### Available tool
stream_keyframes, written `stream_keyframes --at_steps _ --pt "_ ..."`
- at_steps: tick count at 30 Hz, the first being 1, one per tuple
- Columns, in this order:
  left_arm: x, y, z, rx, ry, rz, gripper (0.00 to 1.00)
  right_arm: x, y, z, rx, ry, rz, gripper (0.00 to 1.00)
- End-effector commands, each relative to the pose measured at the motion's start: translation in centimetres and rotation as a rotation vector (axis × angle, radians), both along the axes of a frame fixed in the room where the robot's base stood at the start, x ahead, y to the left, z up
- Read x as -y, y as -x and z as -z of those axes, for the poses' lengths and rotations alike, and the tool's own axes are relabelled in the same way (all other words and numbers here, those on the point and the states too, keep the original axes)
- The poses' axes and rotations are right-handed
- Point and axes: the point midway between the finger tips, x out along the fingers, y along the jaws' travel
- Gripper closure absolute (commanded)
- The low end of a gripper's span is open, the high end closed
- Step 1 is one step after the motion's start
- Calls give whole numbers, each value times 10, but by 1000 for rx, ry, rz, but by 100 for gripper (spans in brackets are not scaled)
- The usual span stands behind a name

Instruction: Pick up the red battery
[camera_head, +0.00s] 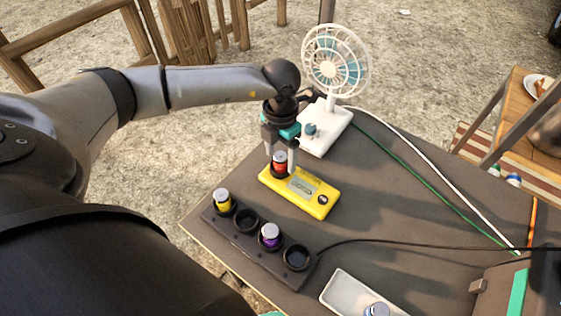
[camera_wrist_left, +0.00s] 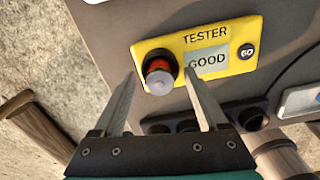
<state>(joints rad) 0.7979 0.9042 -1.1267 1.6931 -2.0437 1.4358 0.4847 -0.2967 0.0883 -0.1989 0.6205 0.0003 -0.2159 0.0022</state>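The red battery (camera_head: 280,159) stands upright in the socket of the yellow tester (camera_head: 312,196). In the left wrist view the red battery (camera_wrist_left: 160,76) shows its grey cap towards me, and the display of the tester (camera_wrist_left: 222,45) reads GOOD. My left gripper (camera_head: 279,170) points down over the socket. In the left wrist view my left gripper (camera_wrist_left: 160,76) is open, with one finger on each side of the battery and a gap visible on both sides.
A black rack (camera_head: 272,260) holds a yellow battery (camera_head: 222,199) and a purple battery (camera_head: 269,236), with two empty sockets. A white fan (camera_head: 327,133) stands behind the tester. A pale tray (camera_head: 340,295) holds a grey-capped item. Cables cross the right side of the dark table.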

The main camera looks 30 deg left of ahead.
Motion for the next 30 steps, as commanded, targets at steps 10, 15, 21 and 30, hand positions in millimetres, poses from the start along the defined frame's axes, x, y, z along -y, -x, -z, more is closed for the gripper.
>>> stream_keyframes --at_steps 10,15,21,30 --pt "0 0 -1 0 0 0 63 5 -4 0 5 6 0 50" --pt "0 0 -1 0 0 0 82 4 -4 0 5 6 1 50" --pt "0 0 -1 0 0 0 100 1 -4 0 5 1 1 50" --pt "0 0 -1 1 0 0 100 -4 -4 0 5 -6 3 50"
